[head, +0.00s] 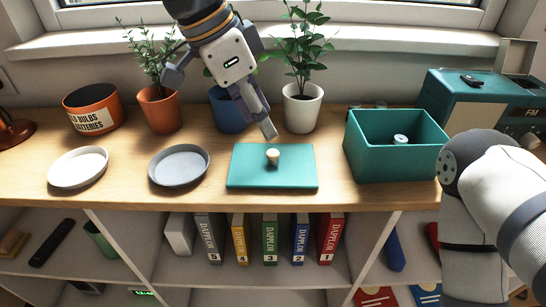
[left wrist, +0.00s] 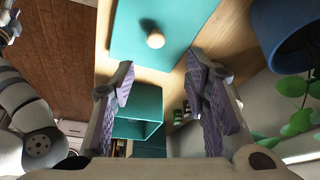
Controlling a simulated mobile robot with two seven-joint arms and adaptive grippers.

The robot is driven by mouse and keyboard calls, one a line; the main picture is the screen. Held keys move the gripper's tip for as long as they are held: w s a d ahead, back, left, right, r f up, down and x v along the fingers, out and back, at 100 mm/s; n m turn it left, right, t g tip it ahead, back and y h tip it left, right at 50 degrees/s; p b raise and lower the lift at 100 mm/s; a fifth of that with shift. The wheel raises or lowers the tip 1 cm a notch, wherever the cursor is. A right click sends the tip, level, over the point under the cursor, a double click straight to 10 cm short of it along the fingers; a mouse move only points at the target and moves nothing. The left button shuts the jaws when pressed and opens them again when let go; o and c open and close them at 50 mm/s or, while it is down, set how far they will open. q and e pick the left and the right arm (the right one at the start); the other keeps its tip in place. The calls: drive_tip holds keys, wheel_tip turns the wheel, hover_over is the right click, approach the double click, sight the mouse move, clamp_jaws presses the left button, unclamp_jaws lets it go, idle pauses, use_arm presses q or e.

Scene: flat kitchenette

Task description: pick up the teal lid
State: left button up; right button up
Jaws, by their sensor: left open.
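The teal lid (head: 245,173) is a flat rectangle with a pale round knob (head: 273,156). It lies flat on the wooden counter at the middle. My left gripper (head: 221,105) hangs above and behind the lid with its fingers spread wide and nothing between them. One fingertip shows just behind the knob in the head view; contact cannot be told. In the left wrist view, the lid (left wrist: 135,30) and knob (left wrist: 156,40) appear beyond the open fingers (left wrist: 160,95). My right arm shows at the right, but its gripper is not seen.
An open teal box (head: 395,165) with a small item inside stands right of the lid. A grey dish (head: 179,167) and a white plate (head: 78,168) lie to the left. Potted plants (head: 302,108), a blue pot (head: 226,112) and an orange tin (head: 92,108) stand behind.

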sight(272, 152)
use_arm(q)
drive_tip(key=x, duration=0.4)
drive_tip(key=s+x, duration=0.1)
drive_tip(key=x, duration=0.1)
drive_tip(key=shift+a+f, duration=0.25)
drive_tip(key=shift+f, duration=0.35)
drive_tip(key=shift+d+f, duration=0.1)
drive_tip(key=shift+f, duration=0.05)
drive_tip(key=shift+w, duration=0.1)
clamp_jaws()
